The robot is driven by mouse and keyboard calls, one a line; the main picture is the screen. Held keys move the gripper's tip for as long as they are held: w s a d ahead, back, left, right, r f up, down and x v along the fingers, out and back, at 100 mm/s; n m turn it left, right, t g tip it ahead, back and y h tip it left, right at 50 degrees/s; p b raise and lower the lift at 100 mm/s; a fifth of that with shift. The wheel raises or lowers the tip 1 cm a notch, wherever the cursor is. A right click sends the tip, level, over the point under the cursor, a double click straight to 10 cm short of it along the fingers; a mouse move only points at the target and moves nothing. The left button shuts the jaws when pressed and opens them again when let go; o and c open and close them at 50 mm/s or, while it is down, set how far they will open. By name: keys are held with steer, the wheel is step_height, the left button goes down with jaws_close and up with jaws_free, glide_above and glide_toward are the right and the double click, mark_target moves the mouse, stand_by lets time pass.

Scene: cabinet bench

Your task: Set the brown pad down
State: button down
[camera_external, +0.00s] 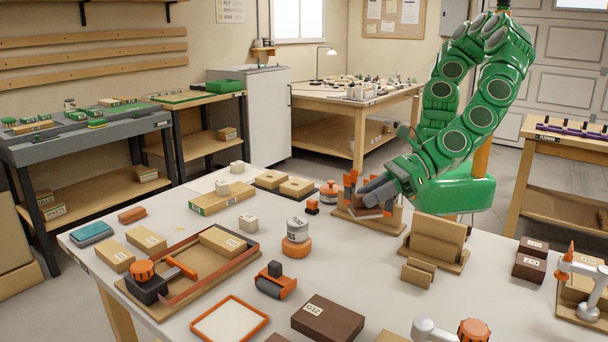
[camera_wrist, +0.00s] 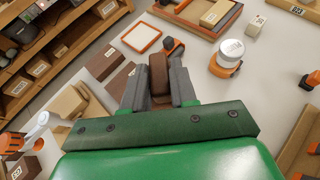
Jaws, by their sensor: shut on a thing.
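The brown pad (camera_wrist: 159,74) is a small dark-brown block held between the two grey fingers of my gripper (camera_wrist: 158,88) in the wrist view. In the external view my gripper (camera_external: 368,200) reaches down from the right at the bench's far side. It is beside a wooden rack (camera_external: 385,222) with orange posts. The pad is mostly hidden there by the fingers and posts. I cannot tell whether the pad touches anything below. An orange-framed white tray (camera_external: 230,322) lies empty at the front of the bench and also shows in the wrist view (camera_wrist: 142,37).
A wooden slotted stand (camera_external: 435,240) is right of the rack. A round grey-and-orange jar (camera_external: 296,238), an orange tape dispenser (camera_external: 276,280) and a dark-brown box (camera_external: 327,320) stand nearer. A red-edged wooden tray (camera_external: 188,305) is at left. Bare bench lies between the jar and the stand.

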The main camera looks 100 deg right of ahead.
steer(key=s+a+n+g+y, duration=0.1)
steer(key=s+a+n+y, duration=0.1)
steer(key=s+a, duration=0.35)
steer(key=s+a+n+y, duration=0.2)
steer(key=s+a, duration=0.1)
steer(key=a, duration=0.6)
steer(key=shift+d+f, duration=0.15)
steer(key=shift+f, duration=8.8)
steer(key=c, duration=0.9)
jaws_free()
steer(key=shift+f, duration=0.1)
steer(key=shift+s+r, duration=0.1)
steer(key=shift+r, duration=0.15)
steer(key=shift+v, duration=3.6)
